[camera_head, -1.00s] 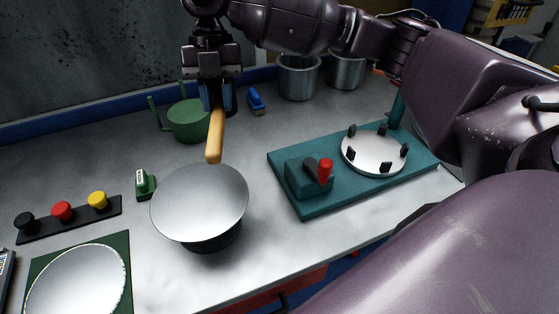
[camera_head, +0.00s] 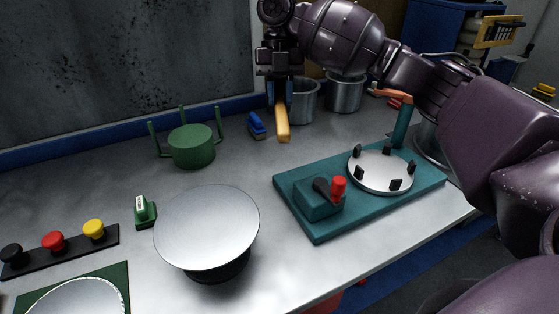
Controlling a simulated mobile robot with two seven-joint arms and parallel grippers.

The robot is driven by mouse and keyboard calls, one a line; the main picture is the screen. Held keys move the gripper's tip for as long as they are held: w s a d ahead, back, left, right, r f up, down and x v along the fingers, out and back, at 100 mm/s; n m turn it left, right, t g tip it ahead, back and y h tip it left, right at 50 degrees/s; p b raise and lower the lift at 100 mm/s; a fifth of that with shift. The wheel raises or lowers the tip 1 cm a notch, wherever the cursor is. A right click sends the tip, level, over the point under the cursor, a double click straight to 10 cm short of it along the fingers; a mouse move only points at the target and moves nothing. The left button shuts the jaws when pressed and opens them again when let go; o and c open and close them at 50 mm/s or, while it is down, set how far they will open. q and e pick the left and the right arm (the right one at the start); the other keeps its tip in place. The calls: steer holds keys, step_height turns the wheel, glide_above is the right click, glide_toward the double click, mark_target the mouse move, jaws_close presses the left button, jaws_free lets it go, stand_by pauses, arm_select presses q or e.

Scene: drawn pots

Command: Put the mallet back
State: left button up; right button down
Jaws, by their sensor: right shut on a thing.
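My right gripper (camera_head: 279,98) is shut on the mallet (camera_head: 283,124) and holds it above the back of the table. The mallet's light wooden, rod-like part points down and towards me out of the fingers. The rest of it is hidden by the gripper, so I cannot see its other end. The gripper is in front of a grey metal pot (camera_head: 304,101) and to the right of a small blue object (camera_head: 256,125). My left gripper is not in view.
A green round stand with posts (camera_head: 192,148) is at back left. A grey disc on a dark base (camera_head: 207,227) stands in front. A teal board (camera_head: 325,228) with a red-knobbed lever and white disc (camera_head: 381,171) lies right. A second metal pot (camera_head: 345,93) stands at the back.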

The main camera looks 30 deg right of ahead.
mark_target(279, 105)
step_height(279, 105, down, 16)
steer(key=shift+r+b, duration=0.2)
steer(key=shift+b, duration=0.4)
steer(key=shift+f, duration=0.35)
steer(key=shift+f, duration=0.25)
steer(key=c, duration=0.9)
jaws_free()
steer(key=shift+r, duration=0.55)
steer(key=v, duration=1.2)
steer(key=shift+s, duration=0.1)
